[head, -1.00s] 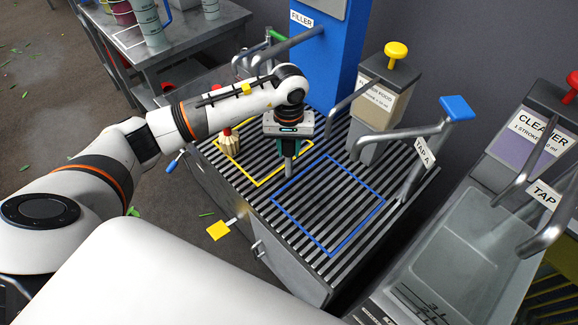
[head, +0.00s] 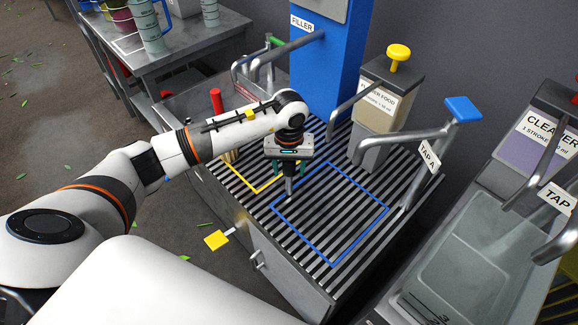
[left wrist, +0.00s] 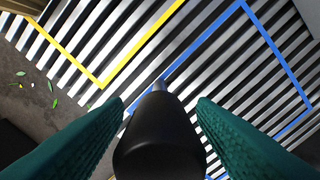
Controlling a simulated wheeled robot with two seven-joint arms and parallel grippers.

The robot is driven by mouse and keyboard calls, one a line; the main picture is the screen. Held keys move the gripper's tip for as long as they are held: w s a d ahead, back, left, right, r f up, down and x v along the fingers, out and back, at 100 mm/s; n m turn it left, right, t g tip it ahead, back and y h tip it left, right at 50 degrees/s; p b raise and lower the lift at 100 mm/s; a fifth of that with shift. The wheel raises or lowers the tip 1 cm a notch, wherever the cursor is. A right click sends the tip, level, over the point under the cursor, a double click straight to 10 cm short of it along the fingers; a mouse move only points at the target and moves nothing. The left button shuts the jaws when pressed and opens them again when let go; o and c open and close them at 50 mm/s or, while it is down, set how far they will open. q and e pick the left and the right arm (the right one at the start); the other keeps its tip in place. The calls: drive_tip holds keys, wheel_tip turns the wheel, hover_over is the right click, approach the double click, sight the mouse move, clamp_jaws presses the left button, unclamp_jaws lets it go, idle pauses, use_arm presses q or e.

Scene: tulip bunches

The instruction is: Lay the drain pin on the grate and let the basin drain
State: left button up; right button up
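The drain pin, a black tapered handle with a grey metal tip (left wrist: 158,130), hangs tip down between the teal fingers of my left gripper (head: 288,168). In the head view its grey shaft (head: 289,187) shows below the fingers. The fingers close in on both sides of the handle. The pin is over the slatted grate (head: 345,235), by the left corner of the blue outlined square (head: 304,236). I cannot tell whether its tip touches the slats. A grey basin (head: 455,240) is at the right; its drain and any water cannot be made out. My right gripper is not in view.
A red-handled tool (head: 216,99) stands by the yellow outline, partly behind my left arm. Tap A (head: 429,155), a plant food dispenser (head: 378,105) and the blue filler column (head: 326,65) edge the grate. The blue square is clear inside.

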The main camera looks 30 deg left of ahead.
use_arm(q)
drive_tip(key=shift+r, duration=0.1)
drive_tip(key=shift+r+p, duration=0.4)
wheel_tip(320, 180, up, 11)
drive_tip(key=p, duration=0.5)
drive_tip(key=shift+r+p, duration=0.15)
drive_tip(key=shift+p, duration=0.2)
